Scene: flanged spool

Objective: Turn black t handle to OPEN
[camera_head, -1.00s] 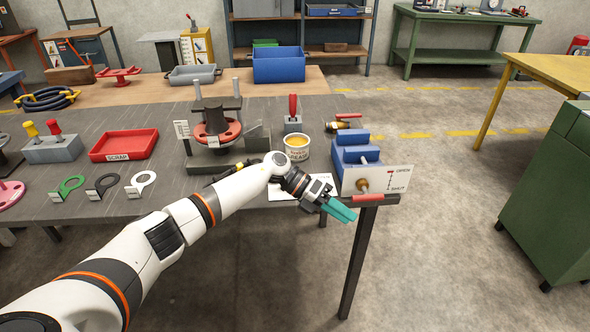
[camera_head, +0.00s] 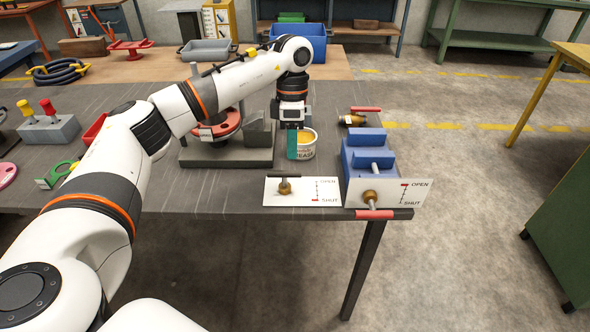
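The black T handle (camera_head: 285,176) sits crosswise on a brass valve stem (camera_head: 284,188) on a white OPEN/SHUT plate (camera_head: 303,197) near the table's front edge. On this plate OPEN is at the top and SHUT at the bottom, with a red mark beside SHUT. My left gripper (camera_head: 292,150) points down behind the handle, apart from it, with teal fingers beside the grease tub (camera_head: 306,144). The fingers show nearly edge-on, so I cannot tell whether they are open; nothing shows held. My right gripper is out of view.
A blue block (camera_head: 362,150) stands to the right, with a second OPEN/SHUT plate (camera_head: 420,192) and a red handle (camera_head: 374,214) at the table edge. Another red-handled fitting (camera_head: 354,119) lies behind. A grey stand with a red flanged spool (camera_head: 219,124) is left of my gripper.

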